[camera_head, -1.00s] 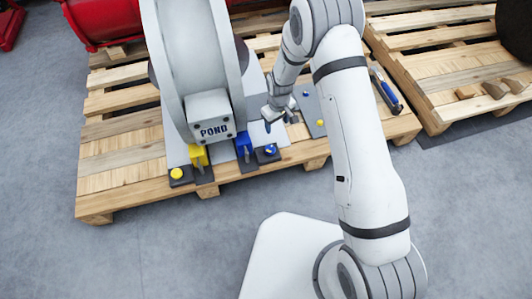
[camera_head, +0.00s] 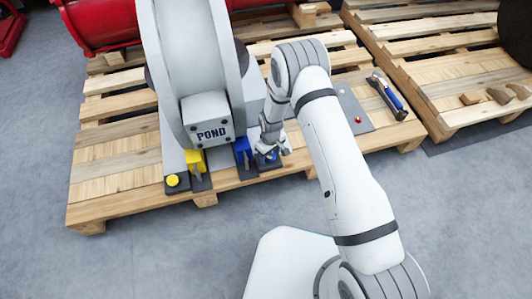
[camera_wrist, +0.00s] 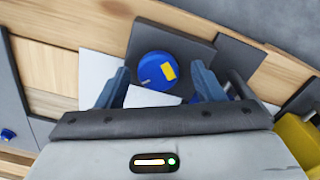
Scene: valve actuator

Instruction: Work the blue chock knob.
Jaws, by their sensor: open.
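The blue knob (camera_wrist: 157,70) is round, with a yellow mark and a small white line on top, and sits on a dark square plate (camera_wrist: 190,50). In the head view the knob (camera_head: 268,157) is partly hidden by my gripper (camera_head: 272,146). In the wrist view my gripper (camera_wrist: 160,77) is open, with one finger on each side of the knob and visible gaps between. I cannot tell how high the fingertips are above the plate. The blue chock block (camera_head: 242,150) stands just left of the knob in the head view.
A yellow block (camera_head: 195,160) and yellow knob (camera_head: 172,181) stand farther left, below the grey wheel housing marked POND (camera_head: 212,120). A grey panel with small red buttons (camera_head: 357,119) and a blue-handled tool (camera_head: 388,93) lie right on the pallet (camera_head: 110,190).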

